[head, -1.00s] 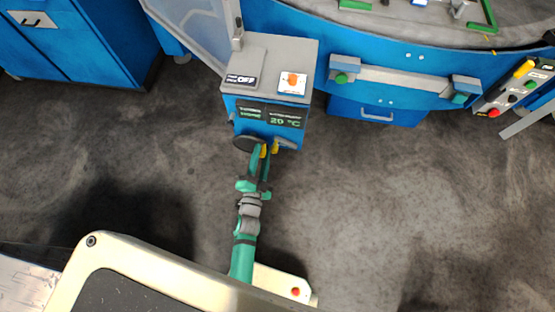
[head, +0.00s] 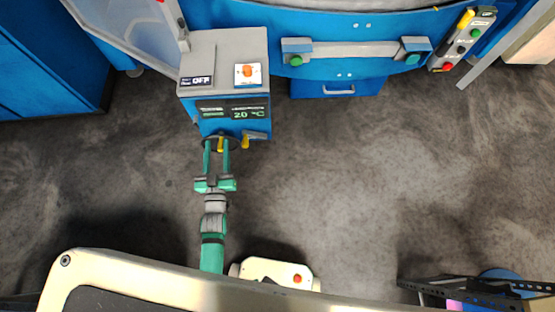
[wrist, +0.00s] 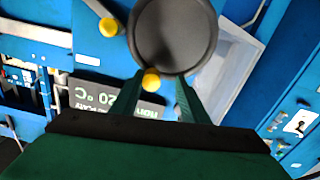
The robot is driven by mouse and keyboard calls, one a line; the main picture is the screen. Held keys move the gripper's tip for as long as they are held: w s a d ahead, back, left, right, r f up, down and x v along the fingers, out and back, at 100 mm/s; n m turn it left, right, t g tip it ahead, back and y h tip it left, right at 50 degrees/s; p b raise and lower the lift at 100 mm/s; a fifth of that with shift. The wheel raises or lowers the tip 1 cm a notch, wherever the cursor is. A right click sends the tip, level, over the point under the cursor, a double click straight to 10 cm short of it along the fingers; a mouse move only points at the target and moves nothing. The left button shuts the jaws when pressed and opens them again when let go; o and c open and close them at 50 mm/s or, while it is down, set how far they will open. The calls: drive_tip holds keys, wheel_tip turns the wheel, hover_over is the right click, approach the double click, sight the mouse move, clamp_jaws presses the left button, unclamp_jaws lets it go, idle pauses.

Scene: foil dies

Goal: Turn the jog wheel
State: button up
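The jog wheel (wrist: 172,32) is a dark round disc with a small yellow knob (wrist: 151,79) near its rim. In the head view the wheel (head: 233,143) sits on the front of the blue and grey control box (head: 228,60), partly hidden by my fingers, with its yellow knob (head: 220,145) showing. My gripper (head: 216,146) is open, its two green fingers reaching to the wheel with the knob between them. In the wrist view the knob lies between the fingertips (wrist: 157,82), nearer the left finger; I cannot tell whether that finger touches it.
A grey lever with a yellow tip (head: 245,142) sits just right of the wheel. The box has a display (head: 246,112) reading 20 °C, an OFF plate (head: 198,81) and an orange button (head: 247,71). A blue machine with a grey handle bar (head: 355,50) stands right.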

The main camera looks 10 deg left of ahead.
drive_tip(key=shift+s+a+n, duration=0.2)
drive_tip(key=shift+a+n, duration=0.1)
drive_tip(key=v, duration=1.1)
drive_tip(key=s+d+r+m+h, duration=0.1)
drive_tip(key=s+d+r, duration=0.2)
drive_tip(key=d, duration=0.4)
drive_tip(key=s+d+r+m+g+h, duration=0.1)
drive_tip(key=s+d+r, duration=0.1)
drive_tip(key=d, duration=0.5)
drive_tip(key=s+d+r+m+h, duration=0.2)
drive_tip(key=s+d+r, duration=0.1)
drive_tip(key=d, duration=0.4)
drive_tip(key=shift+s+r+g, duration=0.35)
drive_tip(key=shift+s+g, duration=0.05)
drive_tip(key=shift+s, duration=0.45)
drive_tip(key=shift+d, duration=0.1)
